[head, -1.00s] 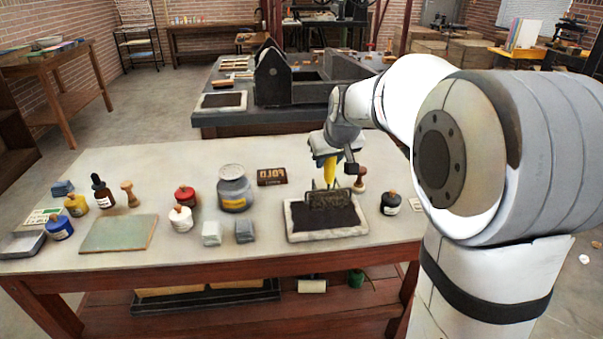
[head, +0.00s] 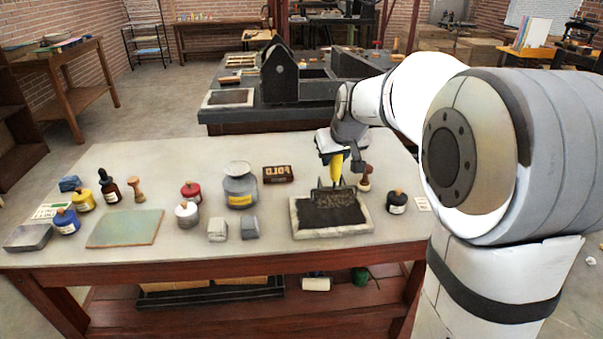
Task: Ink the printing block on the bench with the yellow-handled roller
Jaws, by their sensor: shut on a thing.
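My gripper (head: 335,155) is shut on the yellow-handled roller (head: 337,167), with the handle upright. The roller's dark lower end (head: 334,196) is over the ink slab (head: 305,233), a pale-rimmed tray with a black inked middle. It looks down at the ink, but I cannot tell for sure whether it touches. The printing block (head: 278,174), dark brown with pale raised letters, lies on the bench (head: 210,155) behind and left of the slab, apart from the roller. The gripper's fingertips are small and partly hidden.
A grey jar with a yellow label (head: 240,187) stands left of the printing block. A wooden-handled stamp (head: 365,180) and a black ink bottle (head: 397,202) are close right of the roller. Two grey blocks (head: 218,229) sit left of the slab. The bench's back middle is clear.

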